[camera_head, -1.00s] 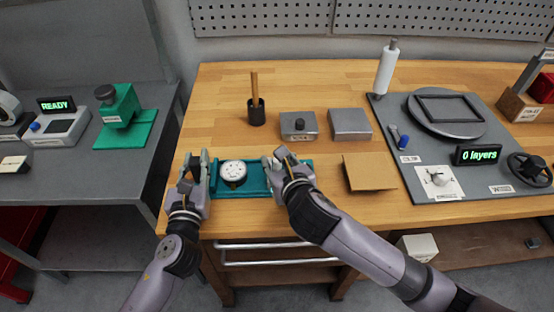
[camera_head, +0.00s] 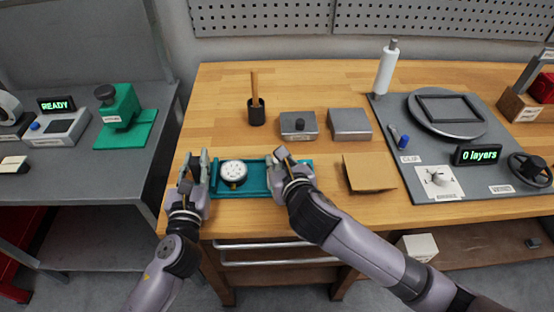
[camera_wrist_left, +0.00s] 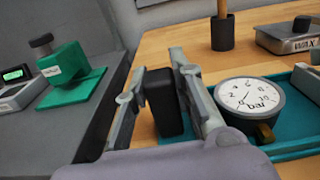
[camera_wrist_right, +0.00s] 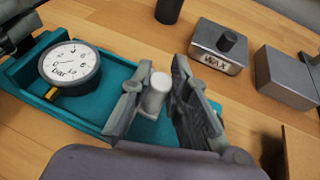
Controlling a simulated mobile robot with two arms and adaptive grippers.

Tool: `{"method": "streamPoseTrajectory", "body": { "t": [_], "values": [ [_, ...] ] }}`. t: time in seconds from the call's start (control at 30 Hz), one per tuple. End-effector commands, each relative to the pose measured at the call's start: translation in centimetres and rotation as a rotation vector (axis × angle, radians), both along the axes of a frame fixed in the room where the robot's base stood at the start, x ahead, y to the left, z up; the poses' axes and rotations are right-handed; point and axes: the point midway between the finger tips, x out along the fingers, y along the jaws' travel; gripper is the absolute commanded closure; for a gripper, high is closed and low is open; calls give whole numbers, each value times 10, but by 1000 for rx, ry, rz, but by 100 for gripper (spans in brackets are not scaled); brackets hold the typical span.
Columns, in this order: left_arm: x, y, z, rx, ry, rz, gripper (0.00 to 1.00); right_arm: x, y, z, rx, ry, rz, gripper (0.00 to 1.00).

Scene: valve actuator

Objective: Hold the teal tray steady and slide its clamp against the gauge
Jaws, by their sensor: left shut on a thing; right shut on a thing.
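The teal tray (camera_head: 258,192) lies on the wooden bench near its front left edge. A round white-faced gauge (camera_head: 234,173) sits in it, left of the middle. My left gripper (camera_head: 194,162) is at the tray's left end, shut on a black upright block (camera_wrist_left: 163,103) there, apparently the tray's handle. My right gripper (camera_head: 280,160) is over the tray's right part, shut on a light grey cylindrical knob (camera_wrist_right: 156,93), apparently the clamp's. A gap of teal tray shows between gauge and right gripper. The clamp's body is mostly hidden by the right fingers.
Behind the tray stand a black cup with a wooden stick (camera_head: 256,110), a grey WAX box (camera_head: 299,127) and a plain grey box (camera_head: 350,124). A brown flat piece (camera_head: 370,172) lies right of the tray. A grey station board (camera_head: 422,180) fills the right side.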

Motion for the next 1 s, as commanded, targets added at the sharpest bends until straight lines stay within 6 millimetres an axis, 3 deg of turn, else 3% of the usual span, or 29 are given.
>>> {"method": "streamPoseTrajectory", "body": {
  "t": [0.33, 0.67, 0.7, 1.0],
  "values": [
    [0, -1, 1, -1, -2, -3, 100, 0, 54, 1, 4, 1, 5, 100],
    [0, -1, 1, -2, -2, -4, 100, -1, 59, 0, 4, 3, 5, 100],
    [0, -1, 1, -2, -2, -4, 100, -1, 59, 0, 4, 3, 5, 83],
    [0, -1, 1, -2, -2, -2, 100, 0, 57, 0, 2, 1, 2, 63]
  ]
}}
